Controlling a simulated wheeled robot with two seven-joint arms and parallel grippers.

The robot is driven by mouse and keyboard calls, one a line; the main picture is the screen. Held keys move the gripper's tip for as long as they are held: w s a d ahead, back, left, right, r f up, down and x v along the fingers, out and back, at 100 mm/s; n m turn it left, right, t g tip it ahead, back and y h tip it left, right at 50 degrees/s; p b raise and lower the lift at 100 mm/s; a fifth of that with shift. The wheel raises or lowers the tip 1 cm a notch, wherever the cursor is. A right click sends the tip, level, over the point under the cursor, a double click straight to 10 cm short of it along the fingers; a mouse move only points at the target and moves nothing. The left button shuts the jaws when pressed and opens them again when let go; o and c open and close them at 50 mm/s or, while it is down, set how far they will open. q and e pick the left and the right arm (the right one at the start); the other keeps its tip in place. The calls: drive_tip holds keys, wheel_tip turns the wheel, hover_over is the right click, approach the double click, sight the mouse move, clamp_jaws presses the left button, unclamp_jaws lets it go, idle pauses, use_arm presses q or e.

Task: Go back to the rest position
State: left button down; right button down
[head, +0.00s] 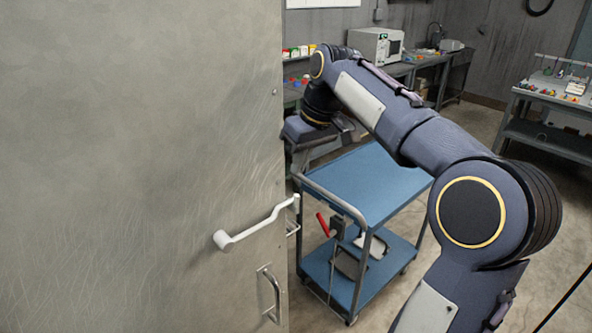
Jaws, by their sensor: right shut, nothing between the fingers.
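My right arm comes in from the lower right, bends at the elbow and reaches away toward the back. Its gripper (322,142) is shut and empty, above the far end of the blue cart (368,182) and close to the edge of the grey door panel (130,150). Its fingertips are hard to make out and partly hidden by the panel's edge. My left gripper is not in view.
The panel fills the left side, with a pale lever handle (252,224) and a metal pull handle (270,294). A red-handled item (323,224) is at the cart. Benches stand at the back and right (549,98). Open floor lies right of the cart.

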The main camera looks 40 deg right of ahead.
idle(0.5)
drive_tip(key=s+a+f+m+t+y, duration=0.1)
drive_tip(key=s+a+f, duration=0.6)
drive_tip(key=s, duration=0.3)
drive_tip(key=s+a+f+m+t+y, duration=0.1)
drive_tip(key=s+a+f, duration=0.7)
drive_tip(key=s+f, duration=0.2)
drive_tip(key=shift+s+a+t, duration=0.25)
drive_tip(key=shift+s+t, duration=0.05)
drive_tip(key=shift+s, duration=0.25)
drive_tip(key=shift+r, duration=0.1)
